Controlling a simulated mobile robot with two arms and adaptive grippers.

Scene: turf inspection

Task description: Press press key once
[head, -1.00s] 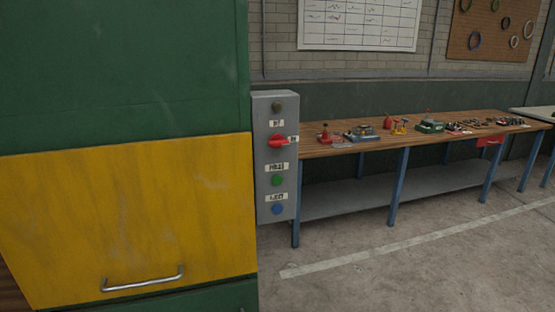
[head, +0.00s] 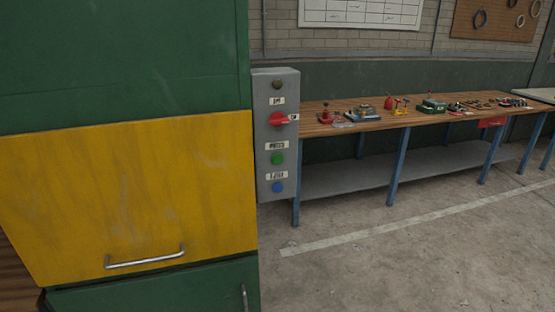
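A grey control box (head: 264,178) is mounted at the right side of a green and yellow cabinet. The green press key (head: 277,158) sits on its front, under a small label that seems to read "PRESS". Above it is a red rotary switch (head: 278,119), and at the top a dark round lamp or button (head: 278,85). Below it is a blue button (head: 277,187) under its own label. Neither of my grippers shows in the head view, and nothing touches the box.
The cabinet's yellow panel (head: 130,190) with a metal handle (head: 146,257) fills the left. A wooden workbench (head: 350,124) with blue legs and small tools runs along the wall at right. The concrete floor (head: 420,270) in front of it is clear.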

